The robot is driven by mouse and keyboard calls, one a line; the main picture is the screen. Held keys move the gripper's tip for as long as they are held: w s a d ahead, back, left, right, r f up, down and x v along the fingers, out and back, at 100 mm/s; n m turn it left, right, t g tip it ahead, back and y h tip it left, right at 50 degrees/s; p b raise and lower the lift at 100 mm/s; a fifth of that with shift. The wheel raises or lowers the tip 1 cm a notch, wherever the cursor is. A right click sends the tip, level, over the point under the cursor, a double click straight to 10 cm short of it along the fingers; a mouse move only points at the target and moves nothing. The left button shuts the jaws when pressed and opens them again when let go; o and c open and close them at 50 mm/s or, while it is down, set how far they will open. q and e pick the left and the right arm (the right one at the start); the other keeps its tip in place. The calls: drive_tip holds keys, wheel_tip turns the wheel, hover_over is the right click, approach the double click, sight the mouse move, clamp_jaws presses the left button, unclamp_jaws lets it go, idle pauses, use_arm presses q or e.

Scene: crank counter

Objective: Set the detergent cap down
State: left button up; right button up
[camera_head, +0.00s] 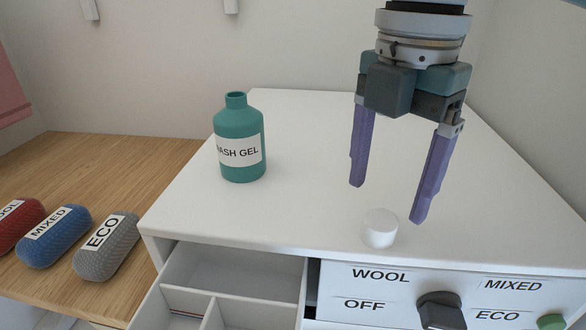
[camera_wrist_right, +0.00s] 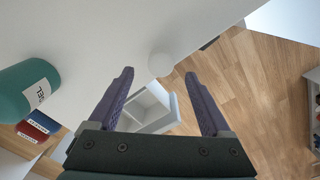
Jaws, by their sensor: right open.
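The white detergent cap (camera_head: 380,228) stands on the white machine top (camera_head: 300,200) near its front edge. It also shows in the right wrist view (camera_wrist_right: 160,65), just beyond the fingertips. My right gripper (camera_head: 387,205) is open and empty above the cap, its purple fingers pointing down and apart from it. The teal wash gel bottle (camera_head: 240,150) stands upright and uncapped on the machine top to the left. My left gripper is not in view.
A drawer (camera_head: 235,270) with compartments stands open at the front left. The front panel has a dark knob (camera_head: 440,310) and a green button (camera_head: 551,322). Red, blue (camera_head: 55,236) and grey (camera_head: 106,245) labelled bundles lie on the wooden counter (camera_head: 90,165). The machine top's back is clear.

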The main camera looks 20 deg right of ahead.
sight(382, 218)
wheel_tip(382, 218, down, 5)
drive_tip(key=shift+f, duration=0.1)
clamp_jaws()
idle(0.8)
